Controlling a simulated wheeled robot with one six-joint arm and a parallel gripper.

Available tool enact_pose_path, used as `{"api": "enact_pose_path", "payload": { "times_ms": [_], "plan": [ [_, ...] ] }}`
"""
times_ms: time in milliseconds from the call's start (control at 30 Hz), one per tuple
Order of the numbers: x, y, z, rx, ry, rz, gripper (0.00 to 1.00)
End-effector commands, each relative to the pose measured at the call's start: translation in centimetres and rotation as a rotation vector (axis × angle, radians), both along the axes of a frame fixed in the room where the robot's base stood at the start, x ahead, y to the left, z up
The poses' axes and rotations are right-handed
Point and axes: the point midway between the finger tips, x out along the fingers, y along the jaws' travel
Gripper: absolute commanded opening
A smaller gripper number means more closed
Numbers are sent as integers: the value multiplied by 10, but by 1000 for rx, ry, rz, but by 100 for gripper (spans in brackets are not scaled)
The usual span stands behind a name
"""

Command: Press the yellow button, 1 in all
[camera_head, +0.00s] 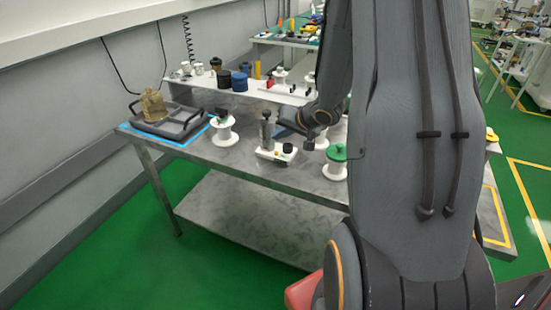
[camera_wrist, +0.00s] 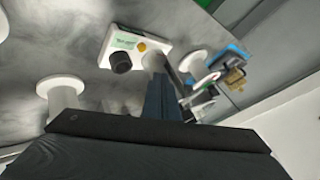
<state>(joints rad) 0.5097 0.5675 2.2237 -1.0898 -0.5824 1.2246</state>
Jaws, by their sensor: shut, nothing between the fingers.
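The yellow button (camera_wrist: 141,47) sits on a small white control box (camera_wrist: 157,42) with a green label and a black knob (camera_wrist: 121,62). In the head view the white box (camera_head: 268,155) lies on the grey workbench, with an upright grey post (camera_head: 266,128) at its back; the button is too small there to make out surely. My gripper (camera_wrist: 163,82) is shut and empty, its bluish fingers pointing toward the box in the wrist view. The fingers look apart from the button. In the head view my gripper (camera_head: 284,128) is just right of the post, partly hidden by my wrist.
A white spool (camera_head: 223,133) stands left of the box, and a green-topped spool (camera_head: 336,160) stands right. A dark tray (camera_head: 180,133) with a brownish object (camera_head: 153,104) lies at the left. A raised white shelf (camera_head: 255,91) with jars runs behind. My arm hides the bench's right part.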

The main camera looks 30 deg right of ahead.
Motion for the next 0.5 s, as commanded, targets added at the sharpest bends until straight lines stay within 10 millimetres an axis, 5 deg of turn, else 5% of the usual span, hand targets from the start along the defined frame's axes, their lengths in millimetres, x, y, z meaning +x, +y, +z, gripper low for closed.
{"api": "enact_pose_path", "payload": {
  "times_ms": [300, 500],
  "plan": [
    [1, 0, -33, 1, -1, 1, 0],
    [0, 0, -38, 0, -2, 1, 0]
  ]
}}
